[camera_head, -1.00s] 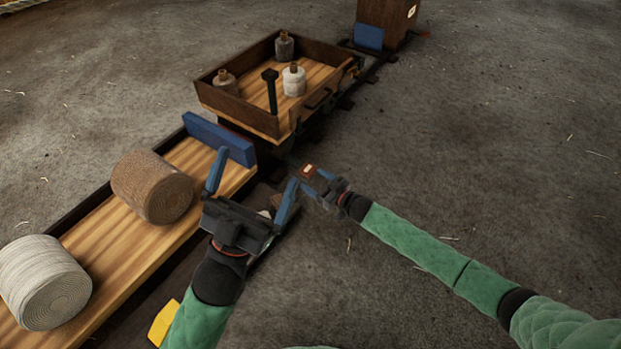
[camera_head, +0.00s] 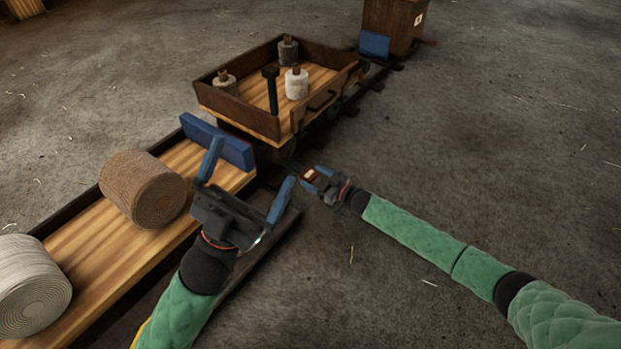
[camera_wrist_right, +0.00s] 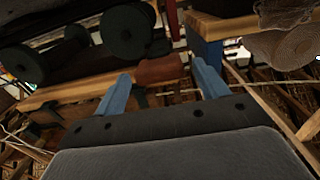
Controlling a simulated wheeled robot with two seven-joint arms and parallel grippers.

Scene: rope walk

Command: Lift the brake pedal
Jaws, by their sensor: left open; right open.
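A small reddish-brown block with a pale top (camera_head: 310,174), which seems to be the brake pedal, is low beside the wagon's near end. My right gripper (camera_head: 317,181) is open, with its blue fingers around or close beside this block. In the right wrist view a reddish-brown piece (camera_wrist_right: 160,69) shows between the open fingertips of the right gripper (camera_wrist_right: 163,77); I cannot tell whether they touch it. My left gripper (camera_head: 246,177) is open and empty, above the near bench's right edge, by the blue board.
A wooden wagon (camera_head: 235,112) with several spools stands on rails. A blue board (camera_head: 217,142) closes the end of a long bed (camera_head: 100,231) carrying a brown roll (camera_head: 143,189) and a white roll (camera_head: 30,287). A brown box (camera_head: 391,25) stands behind. The floor at right is clear.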

